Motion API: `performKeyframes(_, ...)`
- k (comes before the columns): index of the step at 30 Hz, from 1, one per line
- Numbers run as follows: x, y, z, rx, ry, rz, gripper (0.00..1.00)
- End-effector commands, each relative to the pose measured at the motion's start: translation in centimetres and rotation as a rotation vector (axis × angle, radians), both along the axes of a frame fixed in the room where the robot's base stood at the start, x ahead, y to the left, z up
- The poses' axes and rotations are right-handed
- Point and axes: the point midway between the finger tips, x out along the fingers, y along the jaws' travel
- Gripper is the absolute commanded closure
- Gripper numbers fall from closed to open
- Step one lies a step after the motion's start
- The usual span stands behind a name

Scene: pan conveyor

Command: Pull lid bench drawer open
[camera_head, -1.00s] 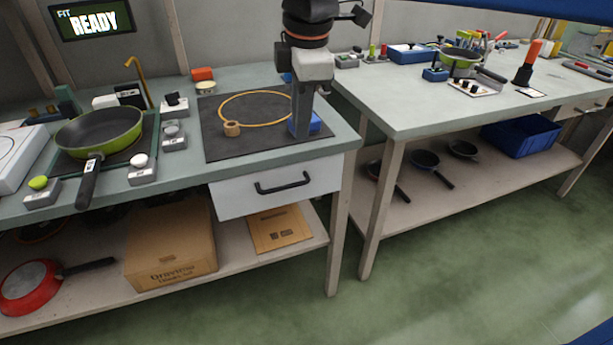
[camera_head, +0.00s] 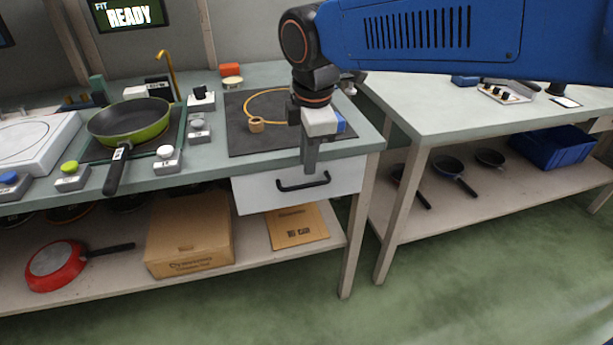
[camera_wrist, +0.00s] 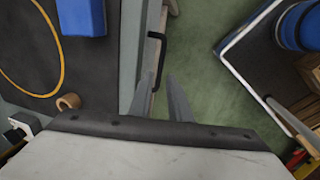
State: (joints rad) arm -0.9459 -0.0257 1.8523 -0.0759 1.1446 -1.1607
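The lid bench drawer (camera_head: 247,196) is a white front under the bench top, seemingly shut, with a black bar handle (camera_head: 303,186). The handle also shows in the wrist view (camera_wrist: 162,42). My gripper (camera_head: 310,168) points down in front of the drawer, just above the handle in the head view. The handle lies beyond the fingertips there, near the line of the gap. I cannot tell whether the fingers touch it.
On the bench, a black mat (camera_head: 240,140) carries a yellow ring (camera_head: 262,98), a wooden piece (camera_head: 256,125) and a blue block (camera_wrist: 81,17). A green pan (camera_head: 130,118) stands left. Cardboard boxes (camera_head: 190,235) lie on the shelf below. Green floor in front is clear.

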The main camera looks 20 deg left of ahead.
Motion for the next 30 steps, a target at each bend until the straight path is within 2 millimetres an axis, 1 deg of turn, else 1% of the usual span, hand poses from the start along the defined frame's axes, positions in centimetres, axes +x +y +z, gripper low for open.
performKeyframes(1, 0.1, 0.0, -0.9, -0.002, 0.001, 0.0, 0.83)
performKeyframes(6, 0.6, 0.3, -3.7, -0.002, 0.002, -0.001, 0.83)
performKeyframes(12, 0.9, 0.6, -5.7, 0.0, 0.0, -0.001, 0.83)
performKeyframes(16, 1.0, 0.6, -6.4, 0.0, 0.0, 0.0, 0.83)
performKeyframes(25, 1.0, 0.6, -6.5, 0.0, 0.0, 0.0, 0.83)
performKeyframes(26, 1.0, 0.6, -6.5, 0.0, 0.0, 0.0, 0.9)
performKeyframes(27, 1.0, 0.6, -6.5, 0.0, 0.0, 0.0, 1.0)
performKeyframes(30, 1.0, 0.6, -6.5, 0.0, 0.0, 0.0, 1.0)
